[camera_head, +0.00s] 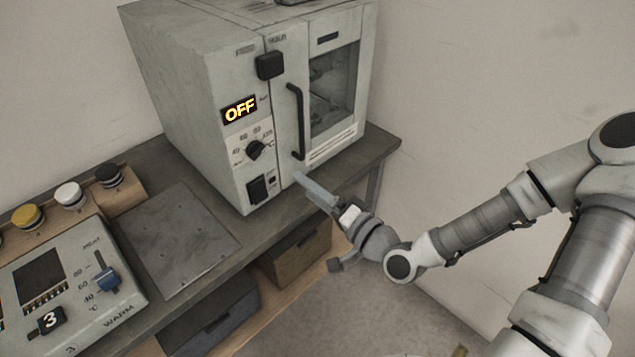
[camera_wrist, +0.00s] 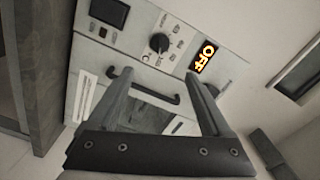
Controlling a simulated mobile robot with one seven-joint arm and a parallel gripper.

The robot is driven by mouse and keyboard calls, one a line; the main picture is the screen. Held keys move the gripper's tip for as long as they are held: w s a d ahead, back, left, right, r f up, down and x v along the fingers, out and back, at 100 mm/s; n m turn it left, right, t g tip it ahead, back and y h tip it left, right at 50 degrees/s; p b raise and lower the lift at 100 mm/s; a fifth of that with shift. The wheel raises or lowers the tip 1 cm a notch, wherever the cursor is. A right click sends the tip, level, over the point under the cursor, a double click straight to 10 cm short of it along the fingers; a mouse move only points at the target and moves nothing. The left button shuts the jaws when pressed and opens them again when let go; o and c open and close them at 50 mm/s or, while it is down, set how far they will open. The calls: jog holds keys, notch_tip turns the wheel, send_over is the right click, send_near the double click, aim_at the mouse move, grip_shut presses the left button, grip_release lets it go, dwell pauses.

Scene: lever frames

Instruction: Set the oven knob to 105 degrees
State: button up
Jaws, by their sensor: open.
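The oven (camera_head: 200,80) is a grey-white box on the bench, with a lit display (camera_head: 239,110) reading OFF. Its black round knob (camera_head: 255,150) sits below the display, inside a printed scale of numbers. The knob also shows in the wrist view (camera_wrist: 159,43), beyond my fingers, with the display (camera_wrist: 203,56) to its right. My gripper (camera_head: 310,185) is in front of the oven's lower front, to the right of and lower than the knob. In the wrist view my gripper (camera_wrist: 160,95) has its two fingers apart with nothing held, and it does not touch the knob.
A black door handle (camera_head: 297,120) sticks out right of the knob, beside a windowed door (camera_head: 335,90). A black switch (camera_head: 258,189) is below the knob and a black block (camera_head: 270,65) above the display. A warmer panel (camera_head: 65,285) and a flat metal plate (camera_head: 175,238) lie left.

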jog(key=shift+p+v, duration=0.9)
jog(key=shift+p, duration=0.25)
jog(key=shift+s+a, duration=0.1)
